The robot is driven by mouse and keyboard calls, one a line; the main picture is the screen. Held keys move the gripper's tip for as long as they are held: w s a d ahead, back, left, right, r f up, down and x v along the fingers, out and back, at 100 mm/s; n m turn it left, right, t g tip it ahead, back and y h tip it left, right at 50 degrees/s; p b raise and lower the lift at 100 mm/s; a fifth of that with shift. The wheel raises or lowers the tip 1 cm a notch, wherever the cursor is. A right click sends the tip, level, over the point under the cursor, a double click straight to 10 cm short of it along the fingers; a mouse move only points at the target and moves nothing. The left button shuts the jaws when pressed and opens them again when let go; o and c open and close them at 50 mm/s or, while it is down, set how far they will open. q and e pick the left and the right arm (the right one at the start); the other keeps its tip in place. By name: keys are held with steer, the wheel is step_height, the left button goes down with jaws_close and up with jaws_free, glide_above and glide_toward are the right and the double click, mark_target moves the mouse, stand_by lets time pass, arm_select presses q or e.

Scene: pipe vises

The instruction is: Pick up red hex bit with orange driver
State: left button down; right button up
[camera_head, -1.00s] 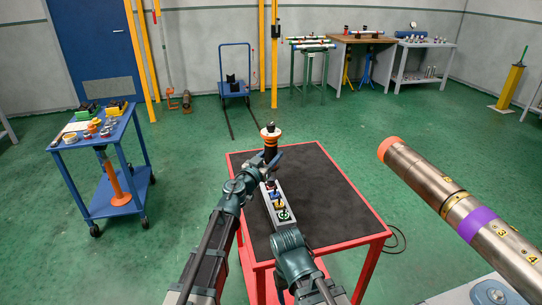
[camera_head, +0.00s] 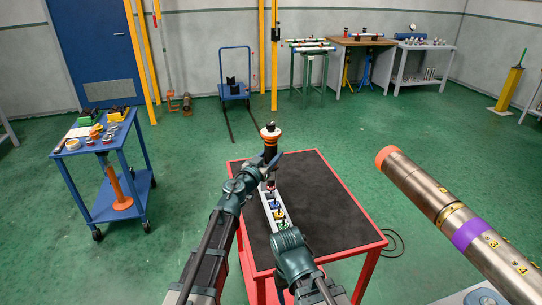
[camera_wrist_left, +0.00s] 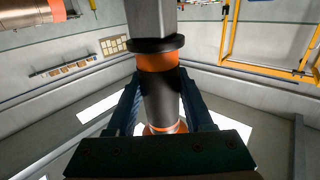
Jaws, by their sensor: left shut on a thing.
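In the left wrist view the driver (camera_wrist_left: 160,95) sits between the two fingers. A pale grey holder bar (camera_head: 266,204) with a row of coloured bits lies in front of my right arm, below the left gripper. A small dark reddish bit (camera_head: 271,186), probably the red hex bit, shows at its far end. A grey bar (camera_wrist_left: 150,18) meets the driver's black flange in the wrist view; contact is unclear. My right gripper's fingers are hidden behind its wrist.
A red-framed table (camera_head: 330,205) with a bare black top is beneath the arms. A large metal cylinder (camera_head: 430,195) with orange and purple bands reaches in from the right. A blue cart (camera_head: 125,190) stands at the left.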

arm_select(q)
steer(key=shift+r+p, duration=1.15)
steer(key=shift+r, duration=0.2)
